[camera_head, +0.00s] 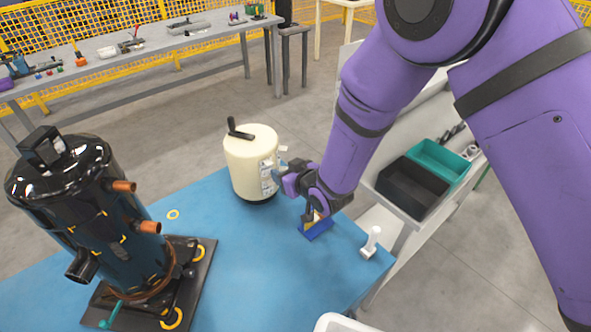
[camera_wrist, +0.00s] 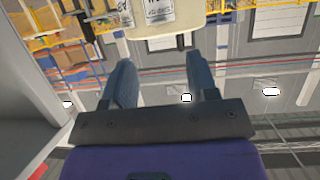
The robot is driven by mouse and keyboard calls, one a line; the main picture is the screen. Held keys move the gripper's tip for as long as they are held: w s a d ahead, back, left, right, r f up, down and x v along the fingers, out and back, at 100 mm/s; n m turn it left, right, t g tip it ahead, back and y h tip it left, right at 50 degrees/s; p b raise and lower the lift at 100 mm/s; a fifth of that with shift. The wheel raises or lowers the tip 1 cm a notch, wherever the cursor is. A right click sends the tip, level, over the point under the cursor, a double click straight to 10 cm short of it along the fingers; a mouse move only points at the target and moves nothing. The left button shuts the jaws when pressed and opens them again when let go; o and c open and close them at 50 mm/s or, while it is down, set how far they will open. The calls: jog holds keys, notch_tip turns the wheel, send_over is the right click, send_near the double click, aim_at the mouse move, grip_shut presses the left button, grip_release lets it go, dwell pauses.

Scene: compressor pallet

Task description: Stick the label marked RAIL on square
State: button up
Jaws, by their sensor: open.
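A cream cylinder (camera_head: 250,158) with a black handle on top stands upright on the blue table. White printed labels (camera_head: 268,178) show on its right side, facing my gripper. They also show at the top edge of the wrist view (camera_wrist: 158,10), where the cylinder is cut off; I cannot read RAIL on any of them. My gripper (camera_head: 281,171) is open and close to the cylinder's right side; contact cannot be told. In the wrist view my gripper's two fingers (camera_wrist: 160,65) are spread, with nothing seen held between them.
A black compressor (camera_head: 85,215) stands on a dark pallet (camera_head: 198,262) at left. A blue block (camera_head: 318,232) is below my wrist, with a white T-shaped piece (camera_head: 372,242) to its right. Black (camera_head: 412,188) and teal (camera_head: 440,160) bins sit at right.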

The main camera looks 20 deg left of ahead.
aim_at(268, 162)
jog(key=x, duration=0.9)
grip_shut()
dwell(0.4)
